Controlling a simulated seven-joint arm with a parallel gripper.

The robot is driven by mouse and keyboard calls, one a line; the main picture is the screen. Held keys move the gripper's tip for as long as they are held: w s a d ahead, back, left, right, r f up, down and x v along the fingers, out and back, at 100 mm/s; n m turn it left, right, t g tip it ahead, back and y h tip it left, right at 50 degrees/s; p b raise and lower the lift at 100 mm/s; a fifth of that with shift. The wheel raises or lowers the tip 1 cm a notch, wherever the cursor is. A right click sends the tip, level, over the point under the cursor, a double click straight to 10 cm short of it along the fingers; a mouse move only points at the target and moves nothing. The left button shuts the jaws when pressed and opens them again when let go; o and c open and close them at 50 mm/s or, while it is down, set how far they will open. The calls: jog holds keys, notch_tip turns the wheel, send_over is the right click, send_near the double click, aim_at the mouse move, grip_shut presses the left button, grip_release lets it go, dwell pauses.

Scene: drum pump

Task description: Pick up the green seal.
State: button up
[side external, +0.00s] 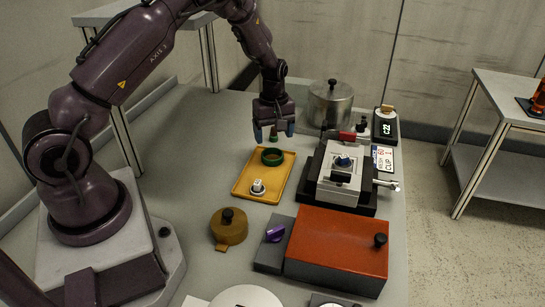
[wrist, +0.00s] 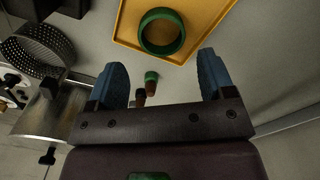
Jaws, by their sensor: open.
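The green seal (side external: 272,162) is a thick ring lying flat on the yellow tray (side external: 247,180). In the wrist view the whole seal (wrist: 143,32) shows at the top, with the bare tray (wrist: 127,22) around it. My gripper (side external: 274,131) is open, pointing down, above the table near the tray's far end. In the wrist view its two blue fingers (wrist: 161,76) stand wide apart, and the seal lies beyond their tips, apart from them. Nothing is held between the fingers.
A small green-topped piece (wrist: 151,78) shows between the fingers in the wrist view, apparently on the table. A white part (side external: 258,187) stands on the tray's near end. A metal pot (side external: 330,103) and a grey-white pump unit (side external: 333,185) stand right; an orange box (side external: 337,245) is nearer.

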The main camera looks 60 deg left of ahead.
aim_at(274, 153)
jog(key=shift+d+f, duration=0.1)
jog(key=shift+f, duration=3.35)
jog(key=c, duration=0.7)
